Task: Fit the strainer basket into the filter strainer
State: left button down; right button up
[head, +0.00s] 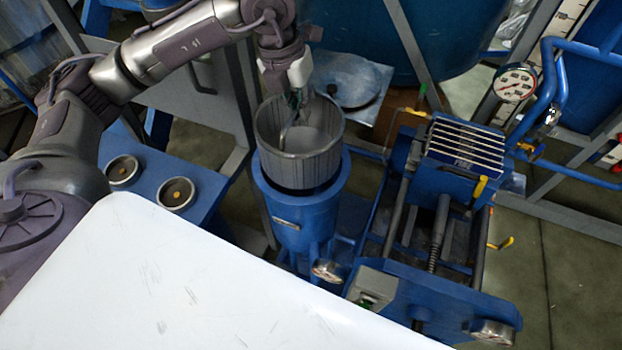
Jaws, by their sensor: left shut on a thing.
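The strainer basket (301,165) is a grey, open-topped metal cylinder near the middle of the head view. It is upright, at the mouth of the blue filter strainer (304,222). Much of its wall stands above the strainer's rim, and its lower end is hidden. I cannot tell how deep it sits. My left gripper (294,98) reaches down over the basket from above and is shut on it, at its handle (285,130) inside the opening. The fingertips are dark and partly hidden. My right gripper is not in view.
A blue press-like machine (440,220) with a screw and rods stands close on the right. A pressure gauge (515,83) and blue pipes are at upper right. A blue bench (150,175) with two round fittings is at left. A large blue tank (435,40) stands behind.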

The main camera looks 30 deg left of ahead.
aim_at(300, 128)
pick_arm(q)
notch_tip(300, 128, down, 5)
jog(key=shift+f+p, duration=0.2)
jog(key=shift+p, duration=0.75)
notch_tip(300, 128, down, 8)
jog(key=shift+f+p, duration=0.1)
jog(key=shift+p, duration=0.9)
notch_tip(300, 128, down, 4)
jog(key=shift+f+p, duration=0.1)
jog(key=shift+p, duration=0.4)
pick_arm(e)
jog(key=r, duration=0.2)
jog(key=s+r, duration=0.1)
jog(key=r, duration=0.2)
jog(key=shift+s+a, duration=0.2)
pick_arm(q)
jog(key=shift+f, duration=0.1)
jog(key=c, duration=1.3)
grip_release()
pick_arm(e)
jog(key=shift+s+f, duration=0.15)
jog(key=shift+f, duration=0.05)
